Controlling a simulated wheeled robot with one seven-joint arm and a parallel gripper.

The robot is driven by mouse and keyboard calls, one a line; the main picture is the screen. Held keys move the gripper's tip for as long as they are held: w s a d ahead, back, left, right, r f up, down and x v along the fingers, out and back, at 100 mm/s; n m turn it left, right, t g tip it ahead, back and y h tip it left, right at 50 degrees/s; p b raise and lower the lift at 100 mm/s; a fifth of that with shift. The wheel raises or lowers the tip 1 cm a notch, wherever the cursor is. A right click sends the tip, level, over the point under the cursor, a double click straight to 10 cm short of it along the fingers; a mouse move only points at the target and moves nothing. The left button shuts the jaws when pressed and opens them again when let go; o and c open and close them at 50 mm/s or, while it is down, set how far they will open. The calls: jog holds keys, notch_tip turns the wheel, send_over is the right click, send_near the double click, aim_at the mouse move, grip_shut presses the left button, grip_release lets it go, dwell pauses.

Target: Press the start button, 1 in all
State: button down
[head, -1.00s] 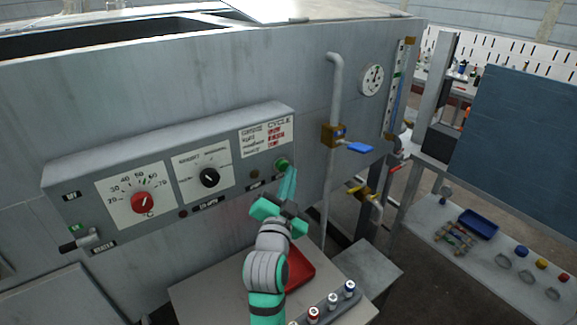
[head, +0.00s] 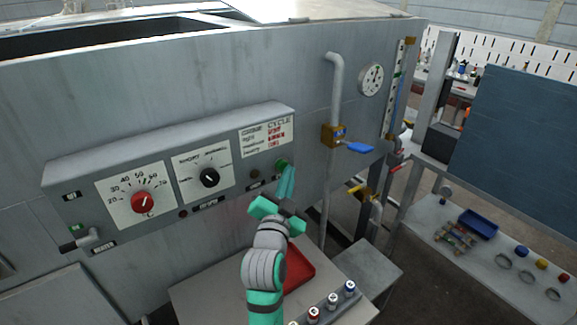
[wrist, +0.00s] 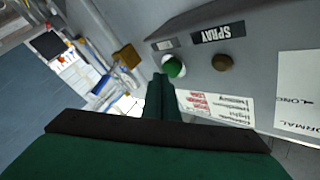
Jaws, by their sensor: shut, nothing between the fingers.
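The green round start button (head: 281,164) sits at the right end of the grey control panel (head: 120,165), below the cycle label (head: 266,136). My gripper (head: 289,172) is shut and empty, with its teal fingers pointing up at the button from just below and right. In the wrist view the green button (wrist: 174,67) shows with a light ring, just beyond the fingertips (wrist: 160,78). The fingertips are very close to it; I cannot tell whether they touch. A dark brownish round button or lamp (wrist: 222,63) sits beside it, next to the SPRAY label (wrist: 217,33).
The panel also carries a red knob (head: 142,203), a black knob (head: 209,178) and a lever (head: 80,243). A pipe with a blue-handled valve (head: 359,147) stands to the right. Below are a red tray (head: 300,267) and a rack of capped cylinders (head: 330,303).

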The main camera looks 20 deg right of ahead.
jog(key=shift+w+a, duration=0.15)
jog(key=shift+w, duration=0.25)
dwell(0.7)
jog(key=shift+s, duration=0.1)
jog(key=shift+s+d, duration=0.3)
jog(key=shift+s, duration=0.45)
jog(key=shift+s+d, duration=0.3)
jog(key=shift+s, duration=0.5)
jog(key=shift+s+d, duration=0.25)
jog(key=shift+s, duration=0.55)
jog(key=shift+s+d, duration=0.3)
jog(key=shift+s, duration=0.5)
